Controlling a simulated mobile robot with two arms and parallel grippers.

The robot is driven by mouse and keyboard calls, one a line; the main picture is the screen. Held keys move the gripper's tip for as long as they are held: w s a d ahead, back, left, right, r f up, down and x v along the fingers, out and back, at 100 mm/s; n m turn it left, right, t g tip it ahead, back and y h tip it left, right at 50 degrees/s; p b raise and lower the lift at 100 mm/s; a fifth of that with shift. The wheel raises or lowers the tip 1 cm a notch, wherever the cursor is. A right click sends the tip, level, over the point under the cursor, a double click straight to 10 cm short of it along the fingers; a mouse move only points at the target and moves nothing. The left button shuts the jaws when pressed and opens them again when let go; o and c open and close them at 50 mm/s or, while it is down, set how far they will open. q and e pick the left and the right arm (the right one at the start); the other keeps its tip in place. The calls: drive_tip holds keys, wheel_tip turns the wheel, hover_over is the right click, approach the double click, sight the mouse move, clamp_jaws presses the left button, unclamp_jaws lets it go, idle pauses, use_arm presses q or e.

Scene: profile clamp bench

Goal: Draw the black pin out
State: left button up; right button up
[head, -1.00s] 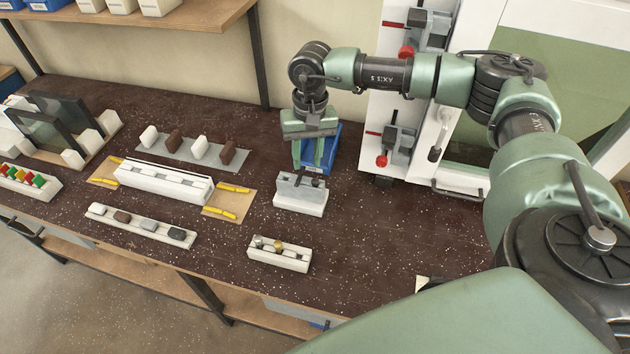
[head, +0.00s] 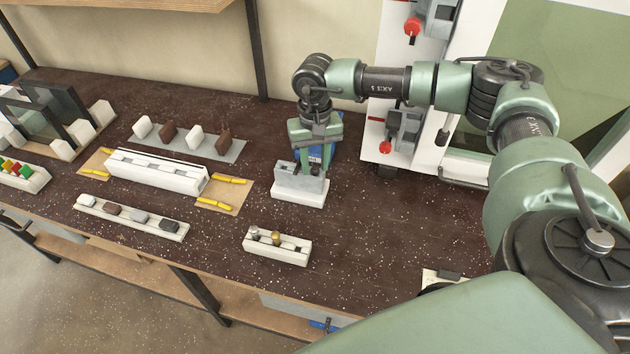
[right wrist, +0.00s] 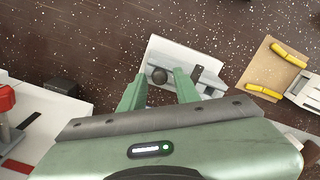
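The black pin (right wrist: 159,75) shows as a dark round head in the right wrist view. It sits at a grey block (head: 296,180) on a white base (head: 298,197), which also shows in the right wrist view (right wrist: 190,52). My right gripper (head: 312,170) is pointed down at this block. In the right wrist view its two green fingers (right wrist: 159,84) are apart, one on each side of the pin head, and I see no contact. In the head view the fingers and hand hide the pin. My left gripper is not in view.
A blue bin (head: 325,152) stands right behind the block. A white panel (head: 385,150) with red-handled clamps rises to the right. A small rack with pegs (head: 277,250) is in front. A white profile (head: 155,175) and its yellow pieces lie left. The bench right of the block is clear.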

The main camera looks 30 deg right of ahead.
sight(315, 169)
drive_tip(key=shift+f, duration=0.1)
clamp_jaws()
drive_tip(key=shift+r+p, duration=0.5)
drive_tip(key=shift+r, duration=0.4)
idle(0.4)
wheel_tip(315, 169, up, 8)
drive_tip(key=p, duration=0.4)
idle(0.8)
drive_tip(key=shift+f, duration=0.1)
